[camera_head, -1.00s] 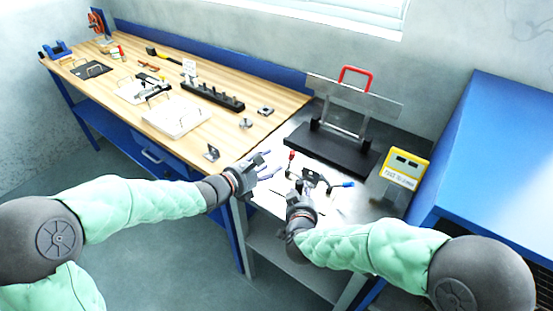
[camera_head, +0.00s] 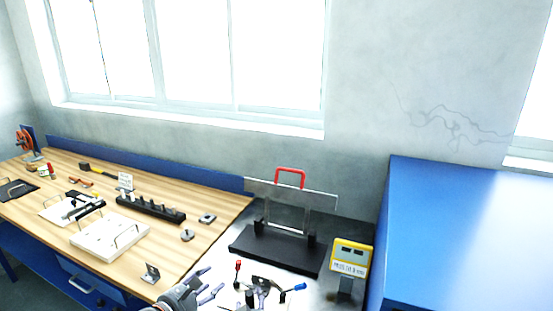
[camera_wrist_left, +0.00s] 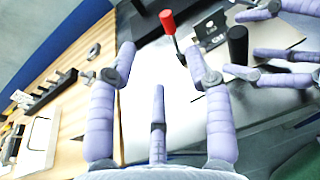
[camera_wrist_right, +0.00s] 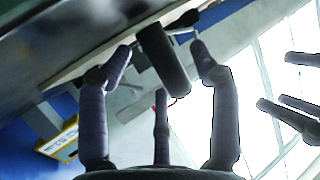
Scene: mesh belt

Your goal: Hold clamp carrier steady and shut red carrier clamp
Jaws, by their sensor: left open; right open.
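The clamp carrier stands on the metal bench top. Its clamp has an upright red handle (camera_head: 238,266), which also shows in the left wrist view (camera_wrist_left: 168,22). A blue handle (camera_head: 295,288) points to the right, and a black handle (camera_head: 250,297) stands near the front. My left gripper (camera_head: 213,286) is open and empty, left of the red handle and apart from it. My right gripper (camera_head: 262,285) is open at the carrier. In the right wrist view a black handle (camera_wrist_right: 163,58) lies between its spread fingers; I cannot tell whether they touch it. Much of the carrier is cut off or hidden.
A black-based stand (camera_head: 275,250) with a red-handled frame stands behind the carrier. A yellow box (camera_head: 350,257) is at the right, beside a blue cabinet (camera_head: 465,230). The wooden bench (camera_head: 215,215) at the left holds a white board (camera_head: 110,235) and small parts.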

